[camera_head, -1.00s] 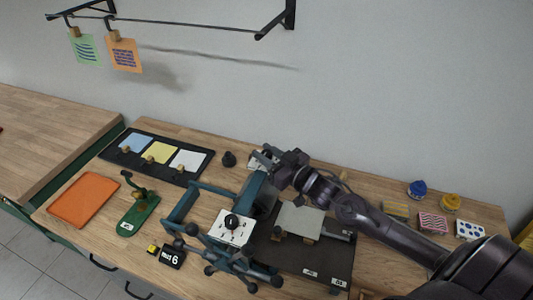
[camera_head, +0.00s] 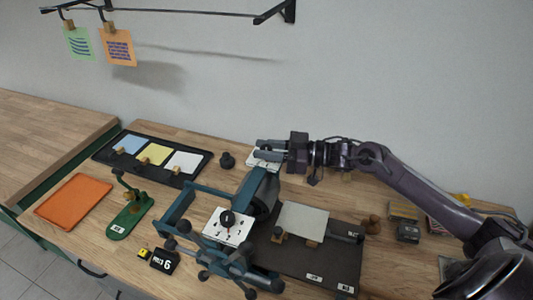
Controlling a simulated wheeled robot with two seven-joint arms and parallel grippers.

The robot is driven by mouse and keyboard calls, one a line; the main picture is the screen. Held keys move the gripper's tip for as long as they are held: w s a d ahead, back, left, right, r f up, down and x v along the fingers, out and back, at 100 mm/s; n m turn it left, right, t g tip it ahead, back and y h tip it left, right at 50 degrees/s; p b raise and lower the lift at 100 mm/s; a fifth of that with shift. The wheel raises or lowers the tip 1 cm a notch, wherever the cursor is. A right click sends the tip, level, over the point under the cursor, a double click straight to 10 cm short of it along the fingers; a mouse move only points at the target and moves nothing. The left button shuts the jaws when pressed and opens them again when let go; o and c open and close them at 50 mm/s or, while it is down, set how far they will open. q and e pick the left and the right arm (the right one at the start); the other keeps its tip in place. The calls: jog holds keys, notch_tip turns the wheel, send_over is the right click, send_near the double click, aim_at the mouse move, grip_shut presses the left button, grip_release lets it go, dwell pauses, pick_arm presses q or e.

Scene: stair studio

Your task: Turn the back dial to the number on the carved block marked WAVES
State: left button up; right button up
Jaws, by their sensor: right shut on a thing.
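The back dial (camera_head: 256,164) has a white plate behind the teal press. My right gripper (camera_head: 268,150) comes in from the right and is shut at this dial; its fingers cover the knob, so I cannot read the setting. A front dial (camera_head: 228,221) with a black knob and numbers on a white plate sits on the near side of the press. A small black block (camera_head: 165,261) at the table's front shows a white 6, with smaller lettering that I cannot read clearly. My left gripper is not in view.
The teal press (camera_head: 262,195) has a spoked handwheel (camera_head: 228,262) in front. A dark bed (camera_head: 290,255) holds a pale sheet (camera_head: 302,220). A black tray (camera_head: 198,177), orange tray (camera_head: 72,201) and green tool (camera_head: 130,212) lie left. Cards (camera_head: 118,48) hang above.

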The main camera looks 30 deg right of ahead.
dwell(0.4)
jog(key=o, duration=1)
jog(key=shift+c, duration=0.2)
jog(key=b+v, duration=0.2)
jog(key=v, duration=0.5)
jog(key=shift+s+d, duration=0.2)
jog(key=shift+d, duration=0.1)
